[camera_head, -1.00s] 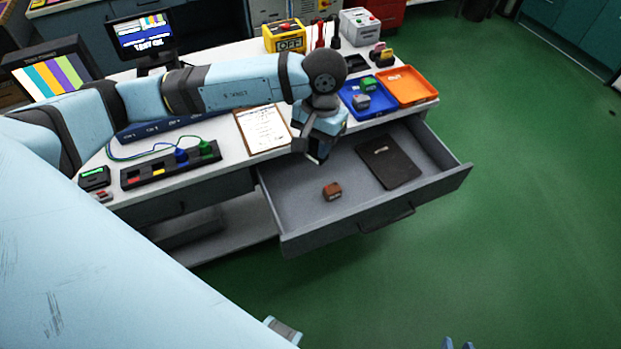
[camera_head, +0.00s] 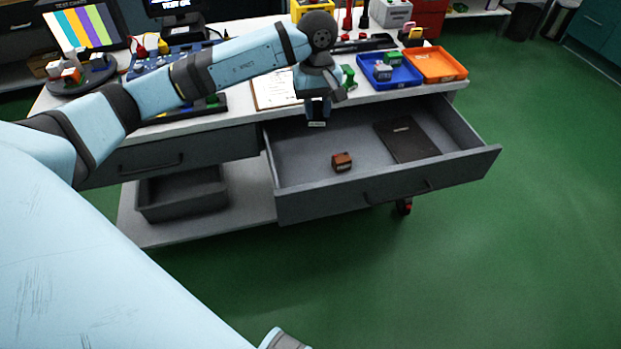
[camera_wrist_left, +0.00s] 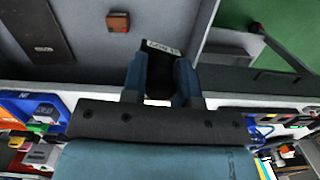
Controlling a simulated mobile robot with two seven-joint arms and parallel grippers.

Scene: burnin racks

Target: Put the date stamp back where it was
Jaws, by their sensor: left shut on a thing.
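My left gripper (camera_head: 318,108) is shut on a dark block with a white printed label, apparently the date stamp (camera_wrist_left: 160,48). In the left wrist view the stamp sits between the two blue fingers (camera_wrist_left: 161,82). In the head view, the gripper points down over the back left of the open grey drawer (camera_head: 370,192), and the stamp's pale label shows at its tip. I cannot tell whether the stamp touches the drawer floor. A brown block (camera_head: 342,161) and a dark flat notebook (camera_head: 407,138) lie in the drawer. My right gripper is not in view.
On the bench behind are a clipboard (camera_head: 274,92), a blue tray (camera_head: 376,81) with small blocks, and an orange tray (camera_head: 436,64). A grey bin (camera_head: 183,193) stands on the lower shelf. The drawer floor around the brown block is clear.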

